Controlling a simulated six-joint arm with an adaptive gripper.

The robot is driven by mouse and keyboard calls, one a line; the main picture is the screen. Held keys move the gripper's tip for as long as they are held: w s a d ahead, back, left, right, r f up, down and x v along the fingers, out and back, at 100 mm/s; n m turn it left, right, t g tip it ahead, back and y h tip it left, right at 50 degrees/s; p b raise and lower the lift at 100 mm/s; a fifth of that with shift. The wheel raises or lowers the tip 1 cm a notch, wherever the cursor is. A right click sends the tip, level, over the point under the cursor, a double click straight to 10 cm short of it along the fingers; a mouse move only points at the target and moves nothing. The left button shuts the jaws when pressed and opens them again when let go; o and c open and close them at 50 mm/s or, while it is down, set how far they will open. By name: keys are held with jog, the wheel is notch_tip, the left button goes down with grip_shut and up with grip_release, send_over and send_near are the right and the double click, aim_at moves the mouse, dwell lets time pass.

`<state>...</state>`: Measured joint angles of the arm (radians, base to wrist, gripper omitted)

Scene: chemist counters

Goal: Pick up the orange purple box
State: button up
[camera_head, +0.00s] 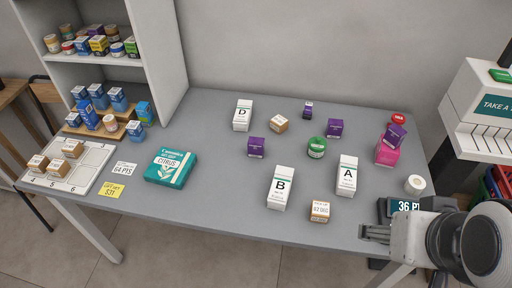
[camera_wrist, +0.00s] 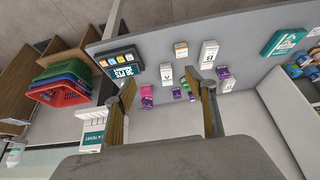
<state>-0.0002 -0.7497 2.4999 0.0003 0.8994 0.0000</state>
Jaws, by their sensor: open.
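Several purple boxes stand on the grey counter; I cannot make out orange on any of them. One purple box (camera_head: 256,147) is left of centre, another (camera_head: 334,128) is right of centre, and a small dark purple one (camera_head: 308,109) is at the back. A fourth purple box (camera_head: 396,135) rests tilted on a pink box (camera_head: 386,153) at the right. My gripper (camera_head: 375,233) is at the counter's front right, apart from all of them. In the wrist view its fingers (camera_wrist: 168,92) are spread and empty, with purple boxes (camera_wrist: 222,73) beyond them.
White boxes A (camera_head: 347,176), B (camera_head: 280,188) and D (camera_head: 243,115) stand among the purple ones. A teal box (camera_head: 171,167) lies left. A number display (camera_head: 405,206) stands near my gripper.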

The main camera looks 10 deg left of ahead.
jog(key=w+a+t+y, duration=0.1)
jog(key=w+a, duration=0.4)
jog(key=w, duration=0.3)
jog(key=w+a+t+y, duration=0.1)
jog(key=w+a+y, duration=0.1)
jog(key=w+a, duration=0.45)
jog(key=t, duration=0.4)
send_over(256, 147)
jog(key=s+d, duration=0.4)
jog(key=s, duration=0.2)
notch_tip(256, 147, down, 13)
jog(key=a+f, duration=0.1)
jog(key=f, duration=0.2)
jog(key=a+f+t+h, duration=0.1)
jog(key=f, duration=0.2)
jog(key=w+a+f+h, duration=0.1)
jog(key=f, duration=0.2)
jog(key=shift+a+f, duration=0.2)
jog(key=shift+a, duration=0.05)
jog(key=shift+s+a+f+t+h, duration=0.15)
jog(key=shift+f+t+h, duration=0.3)
jog(key=shift+f, duration=0.25)
jog(key=shift+x, duration=1.3)
